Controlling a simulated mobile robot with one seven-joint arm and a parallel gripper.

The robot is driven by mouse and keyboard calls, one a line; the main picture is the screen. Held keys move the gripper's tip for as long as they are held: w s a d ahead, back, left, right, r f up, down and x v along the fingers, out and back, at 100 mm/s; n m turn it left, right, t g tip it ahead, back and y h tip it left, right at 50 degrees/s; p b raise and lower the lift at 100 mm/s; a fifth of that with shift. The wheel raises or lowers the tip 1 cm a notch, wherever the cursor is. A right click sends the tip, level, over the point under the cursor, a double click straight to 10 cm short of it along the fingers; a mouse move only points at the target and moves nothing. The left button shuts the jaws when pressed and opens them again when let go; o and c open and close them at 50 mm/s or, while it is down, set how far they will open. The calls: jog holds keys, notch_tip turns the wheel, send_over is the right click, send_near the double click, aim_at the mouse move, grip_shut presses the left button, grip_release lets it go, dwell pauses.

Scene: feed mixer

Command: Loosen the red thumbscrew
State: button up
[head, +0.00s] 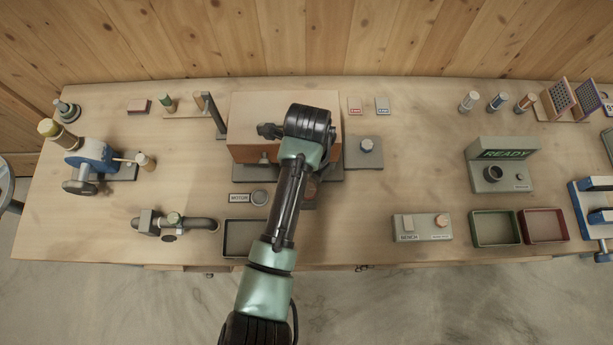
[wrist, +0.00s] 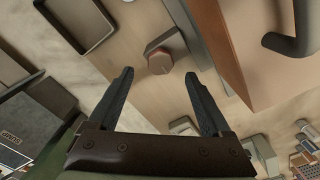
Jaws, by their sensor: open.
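The red thumbscrew (wrist: 160,63) shows in the wrist view as a round knob with a dull red face, on a grey block (wrist: 165,42). It lies between and just beyond the tips of my gripper (wrist: 160,76). My gripper is open and empty, with a finger on either side of the knob in the picture. I see no contact, and the depth between tips and knob is hard to judge. In the head view my arm covers the gripper, and a reddish patch that may be the thumbscrew shows just beside the arm.
A large wooden-brown box (head: 240,105) stands behind my arm; its side and a dark handle (wrist: 297,40) show close right in the wrist view. A MOTOR plate (head: 240,198) and an empty dark tray (head: 243,238) lie left of my arm.

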jog(key=shift+f, duration=2.6)
jog(key=shift+c, duration=0.3)
grip_shut()
jog(key=shift+n+p, duration=0.35)
jog(key=shift+n, duration=0.05)
